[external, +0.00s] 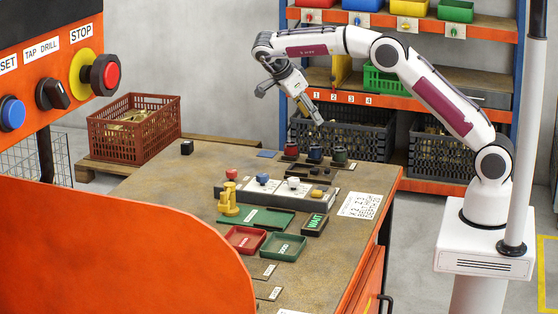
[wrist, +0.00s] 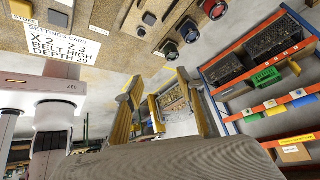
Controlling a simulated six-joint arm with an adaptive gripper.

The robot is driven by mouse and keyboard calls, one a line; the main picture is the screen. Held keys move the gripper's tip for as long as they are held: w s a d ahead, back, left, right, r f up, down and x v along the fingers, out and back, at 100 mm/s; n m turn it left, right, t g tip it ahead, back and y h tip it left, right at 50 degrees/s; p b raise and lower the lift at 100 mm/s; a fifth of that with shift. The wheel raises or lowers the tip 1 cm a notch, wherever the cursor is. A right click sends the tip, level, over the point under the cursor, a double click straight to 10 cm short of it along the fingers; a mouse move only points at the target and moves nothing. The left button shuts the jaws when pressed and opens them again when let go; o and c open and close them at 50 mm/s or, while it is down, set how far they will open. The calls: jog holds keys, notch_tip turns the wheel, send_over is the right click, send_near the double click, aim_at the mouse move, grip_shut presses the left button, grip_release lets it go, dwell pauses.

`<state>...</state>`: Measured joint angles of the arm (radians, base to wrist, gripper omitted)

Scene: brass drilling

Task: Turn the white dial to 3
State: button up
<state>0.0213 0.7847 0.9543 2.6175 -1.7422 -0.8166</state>
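The white dial (external: 293,183) is a small white knob on the right part of a grey panel (external: 272,194) on the workbench. Its pointer and numbers are too small to read. My gripper (external: 314,115) hangs in the air above and beyond the bench's back edge, well apart from the dial. In the wrist view my gripper (wrist: 162,82) shows two yellow fingers spread apart with nothing held between them.
Red, blue and green pots (external: 315,153) stand behind the panel. A blue knob (external: 262,179) and a red knob (external: 232,175) sit left of the white dial. Yellow brass pieces (external: 228,198), a WAIT sign (external: 315,224) and a settings card (external: 360,205) are nearby. Shelves stand behind.

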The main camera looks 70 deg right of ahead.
jog(key=s+d+r+m+g+h, duration=0.1)
jog(key=s+d+r+h, duration=0.15)
jog(key=d+r, duration=0.45)
jog(key=s+d+r+g+h, duration=0.15)
jog(key=d+h, duration=0.25)
jog(key=d, duration=0.6)
jog(key=s+d+r+m+h, duration=0.1)
jog(key=s+d+r+h, duration=0.15)
jog(key=d+r, duration=0.45)
jog(key=w+d+r+n+t+h, duration=0.6)
jog(key=w+r+n+t+h, duration=0.3)
jog(key=r+t, duration=0.35)
jog(key=w+a+f+n+t+y, duration=0.5)
jog(key=a+f+n+t+y, duration=0.4)
jog(key=n+y, duration=0.5)
jog(key=w+a+f+n+t+y, duration=0.4)
jog(key=a+f+n+t+y, duration=0.25)
jog(key=a+n+y, duration=0.6)
jog(key=s+a+f+n+g+y, duration=0.2)
jog(key=s+a+f+g+y, duration=0.2)
jog(key=s+a+f+g, duration=0.3)
jog(key=s+a+f+n+g+y, duration=0.3)
jog(key=s+a+f+g+y, duration=0.2)
jog(key=f, duration=1.1)
jog(key=s+a+g, duration=0.2)
jog(key=s+a, duration=0.2)
jog(key=a, duration=0.1)
jog(key=shift+a+f+g, duration=0.15)
jog(key=shift+g, duration=0.2)
